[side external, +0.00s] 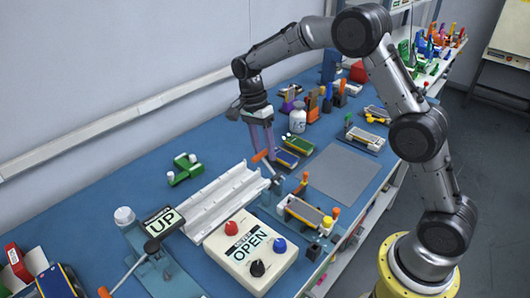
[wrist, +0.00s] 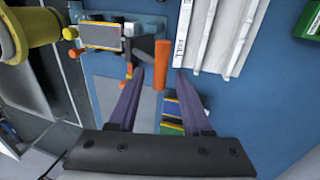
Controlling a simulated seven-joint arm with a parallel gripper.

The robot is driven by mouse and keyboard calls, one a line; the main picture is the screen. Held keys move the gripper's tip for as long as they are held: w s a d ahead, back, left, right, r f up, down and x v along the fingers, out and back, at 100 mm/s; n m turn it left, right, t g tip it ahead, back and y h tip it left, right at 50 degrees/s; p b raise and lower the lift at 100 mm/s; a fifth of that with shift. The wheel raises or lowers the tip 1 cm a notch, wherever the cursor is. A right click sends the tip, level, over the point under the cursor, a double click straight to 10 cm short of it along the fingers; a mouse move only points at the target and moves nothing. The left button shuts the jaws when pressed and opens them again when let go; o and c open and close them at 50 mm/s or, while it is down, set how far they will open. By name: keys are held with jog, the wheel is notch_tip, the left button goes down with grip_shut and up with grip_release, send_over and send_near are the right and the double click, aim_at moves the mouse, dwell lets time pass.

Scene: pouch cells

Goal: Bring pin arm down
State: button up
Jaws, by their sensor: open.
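A fixture (side external: 306,214) with a grey cell-like plate and orange and yellow tips stands right of centre on the blue bench; it also shows at upper left in the wrist view (wrist: 105,37). An arm with an orange handle (wrist: 162,66) rises beside it, and I take this for the pin arm. The handle (side external: 260,156) is raised and slanted in the side view. My gripper (side external: 264,150) points down with purple fingers apart.
A white ribbed rail (side external: 222,202) lies left of the fixture. A white box (side external: 250,262) reading OPEN, with red, blue and black knobs, stands in front. A display (side external: 164,221) reads UP. Several cells lie behind, and a bare grey mat (side external: 343,175) lies to the right.

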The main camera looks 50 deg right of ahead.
jog(key=shift+s+f, duration=0.15)
jog(key=shift+f, duration=0.5)
grip_shut()
dwell(1.0)
